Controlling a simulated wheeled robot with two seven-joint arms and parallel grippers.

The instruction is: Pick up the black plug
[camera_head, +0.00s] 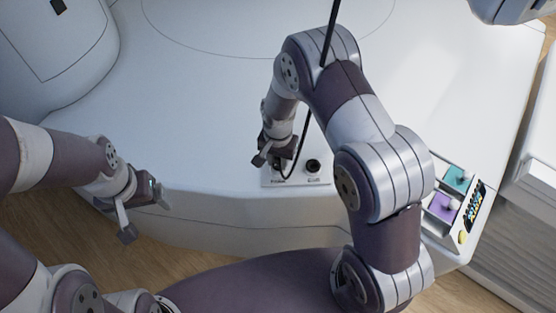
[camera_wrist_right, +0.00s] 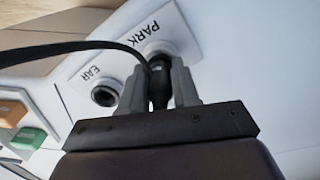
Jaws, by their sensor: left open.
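The black plug (camera_wrist_right: 158,82) stands in the round socket labelled PARK (camera_wrist_right: 158,47) in the right wrist view, and a black cable runs from it to the left. My right gripper (camera_wrist_right: 158,72) has its two grey fingers on either side of the plug, and they appear closed against it. In the head view my right gripper (camera_head: 278,155) is at the socket panel (camera_head: 297,181) and mostly hides the plug. My left gripper (camera_head: 144,212) is open and empty near the table's front left edge, away from the plug.
An empty socket labelled EAR (camera_wrist_right: 105,93) is beside the PARK socket. A tray with coloured blocks (camera_head: 447,206) is at the right end of the white table (camera_head: 215,100). A white rounded housing (camera_head: 55,60) stands at upper left. The table's middle left is clear.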

